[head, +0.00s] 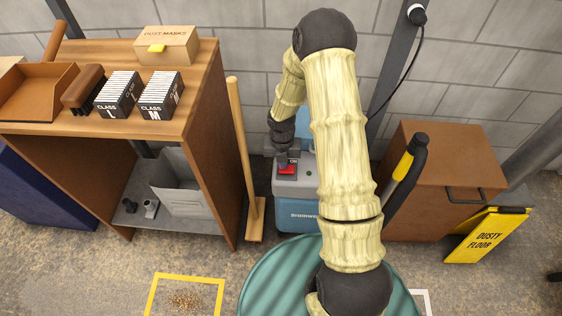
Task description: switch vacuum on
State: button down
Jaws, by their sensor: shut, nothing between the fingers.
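The vacuum (296,214) is a blue and grey machine standing on the floor against the back wall, partly hidden behind my arm. A red switch (287,170) sits on a dark panel on its grey top. My gripper (284,163) is shut and empty, pointing down at the vacuum's top, right at the switch. It overlaps the switch's upper edge in the head view; I cannot tell whether it touches. My arm hides the right part of the vacuum.
A wooden shelf unit (218,110) with filter boxes stands at left, a broom (240,150) leaning beside it. A brown cabinet (440,180) and a yellow "dusty floor" sign (486,236) are at right. A yellow floor square (152,292) holds debris.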

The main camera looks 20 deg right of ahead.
jog(key=shift+s+d+r+p, duration=0.15)
jog(key=shift+s+d+p, duration=0.2)
jog(key=shift+d+p, duration=0.3)
jog(key=shift+d, duration=0.15)
jog(key=shift+w, duration=0.1)
jog(key=shift+r+p, duration=0.35)
jog(key=shift+r, duration=0.1)
notch_tip(320, 180, up, 13)
jog(key=a+p, duration=0.2)
jog(key=p, duration=0.3)
jog(key=shift+w, duration=0.3)
